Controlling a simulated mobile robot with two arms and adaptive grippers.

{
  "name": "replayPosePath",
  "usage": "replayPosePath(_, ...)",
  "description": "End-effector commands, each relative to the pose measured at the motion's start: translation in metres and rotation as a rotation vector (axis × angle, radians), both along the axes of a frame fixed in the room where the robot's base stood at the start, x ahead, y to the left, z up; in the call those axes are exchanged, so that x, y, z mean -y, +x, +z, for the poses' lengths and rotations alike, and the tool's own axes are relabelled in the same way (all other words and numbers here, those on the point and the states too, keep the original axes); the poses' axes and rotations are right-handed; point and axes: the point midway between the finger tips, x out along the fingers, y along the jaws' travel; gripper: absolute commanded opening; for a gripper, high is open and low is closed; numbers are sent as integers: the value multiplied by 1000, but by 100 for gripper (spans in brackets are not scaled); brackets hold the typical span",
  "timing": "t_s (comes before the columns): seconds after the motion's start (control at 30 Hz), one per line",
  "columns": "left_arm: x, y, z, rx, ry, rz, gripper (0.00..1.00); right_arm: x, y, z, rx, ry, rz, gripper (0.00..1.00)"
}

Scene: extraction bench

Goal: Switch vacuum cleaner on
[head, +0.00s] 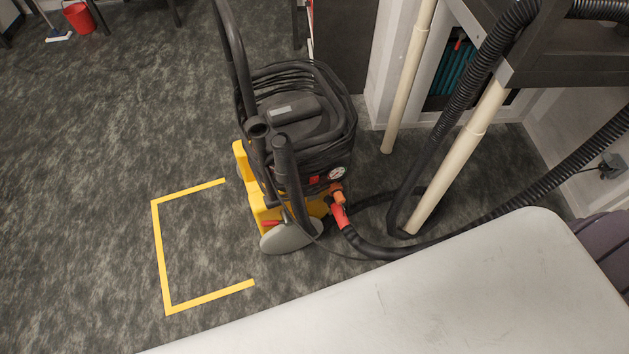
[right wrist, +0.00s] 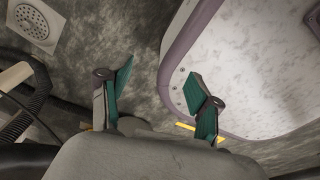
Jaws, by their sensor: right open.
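The vacuum cleaner (head: 290,125) stands on the floor in the head view, black on top with a yellow base and grey wheel. A gauge (head: 337,173) and a small red part (head: 314,180) sit on its lower front. A red and orange coupling (head: 339,212) joins a black hose to it. I cannot tell which part is the switch. My right gripper (right wrist: 157,95) shows in the right wrist view with its two green-padded fingers wide apart and nothing between them. Neither gripper shows in the head view.
A white table (head: 480,285) fills the lower right. Black ribbed hoses (head: 460,100) and beige posts (head: 455,160) stand right of the vacuum. Yellow tape (head: 160,250) marks open floor at left. A red bucket (head: 79,18) is far off. A floor drain (right wrist: 33,24) shows in the wrist view.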

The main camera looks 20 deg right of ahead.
Motion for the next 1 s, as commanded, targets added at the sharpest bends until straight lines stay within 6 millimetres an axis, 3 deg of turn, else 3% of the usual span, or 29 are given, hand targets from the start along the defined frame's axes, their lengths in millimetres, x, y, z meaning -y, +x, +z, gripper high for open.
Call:
replayPosePath(0.2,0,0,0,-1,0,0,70,0,0,0,0,0,0,60)
replayPosePath(0.57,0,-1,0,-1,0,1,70,0,0,0,0,0,1,0)
replayPosePath(1.0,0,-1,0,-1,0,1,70,2,0,0,0,-3,1,0)
